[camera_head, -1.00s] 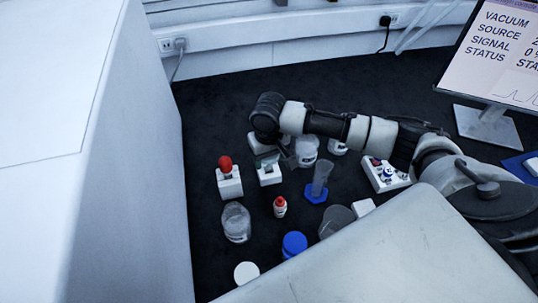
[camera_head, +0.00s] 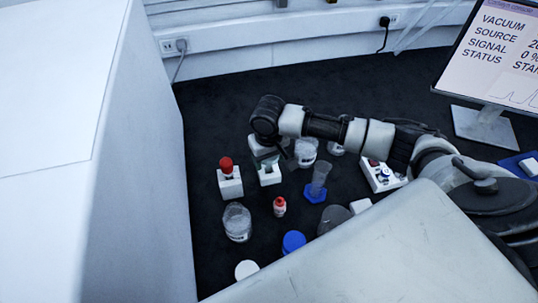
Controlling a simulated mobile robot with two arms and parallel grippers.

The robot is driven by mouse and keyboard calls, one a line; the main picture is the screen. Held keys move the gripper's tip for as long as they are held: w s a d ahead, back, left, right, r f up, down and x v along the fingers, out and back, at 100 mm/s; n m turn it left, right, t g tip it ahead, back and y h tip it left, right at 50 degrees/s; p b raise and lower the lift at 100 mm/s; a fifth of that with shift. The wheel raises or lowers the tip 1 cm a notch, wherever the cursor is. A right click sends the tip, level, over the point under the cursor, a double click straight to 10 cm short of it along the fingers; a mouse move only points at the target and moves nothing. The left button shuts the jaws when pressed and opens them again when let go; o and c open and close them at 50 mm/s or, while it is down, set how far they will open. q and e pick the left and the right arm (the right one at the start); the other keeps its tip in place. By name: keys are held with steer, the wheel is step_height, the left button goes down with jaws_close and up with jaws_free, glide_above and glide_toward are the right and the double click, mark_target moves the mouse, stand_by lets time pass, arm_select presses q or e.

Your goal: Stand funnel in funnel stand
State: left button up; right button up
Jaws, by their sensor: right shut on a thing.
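My right arm reaches in from the right, and its wrist is over the back of the group of labware. My right gripper (camera_head: 277,149) points down there and is shut on the funnel, which is small and mostly hidden by the gripper and wrist. A white block stand (camera_head: 270,178) with a pale greenish piece at its top stands just below the gripper in the picture. Another white block (camera_head: 257,147) is partly hidden behind the wrist. I cannot tell for certain which block is the funnel stand, nor whether the funnel touches one. My left gripper is not in view.
A white stand with a red bulb (camera_head: 226,164) is to the left. Clear jars (camera_head: 237,222), a blue-based cylinder (camera_head: 317,188), a red-capped bottle (camera_head: 280,207) and a blue lid (camera_head: 293,241) stand nearby. A switch box (camera_head: 381,177) is under my arm. Dark bench is free behind.

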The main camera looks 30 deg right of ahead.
mark_target(269, 168)
steer(key=shift+f, duration=0.25)
stand_by(0.4)
steer(key=shift+f+b, duration=0.3)
steer(key=shift+f, duration=0.75)
steer(key=shift+f, duration=0.2)
steer(key=shift+f, duration=0.45)
steer(key=o, duration=1)
